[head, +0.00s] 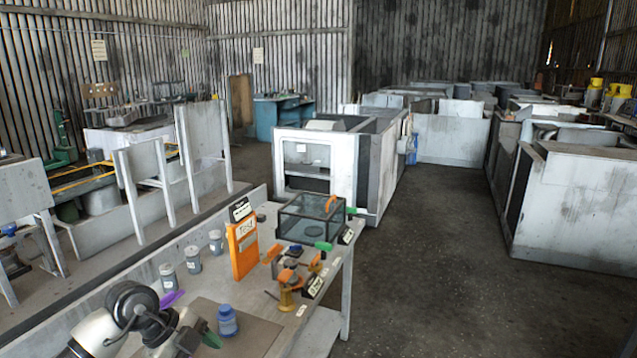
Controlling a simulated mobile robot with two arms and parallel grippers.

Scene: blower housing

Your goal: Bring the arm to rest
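One of my arms, white with dark joints, comes in at the lower left, over the near end of the grey workbench (235,290). I take it for my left arm. Its end (185,332) is low in the picture, close to a blue jar (227,321). A purple piece (172,298) and a dark green piece (211,339) show beside it; I cannot tell whether they are fingertips or loose things. The fingers cannot be made out, and nothing held is clearly seen. My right gripper is not in view.
On the bench stand several small grey jars (193,260), an orange board marked "Test" (243,247), a glass-sided box (310,222) and orange and black parts (289,277). The floor (430,265) right of the bench is clear. White machine housings (575,210) stand beyond.

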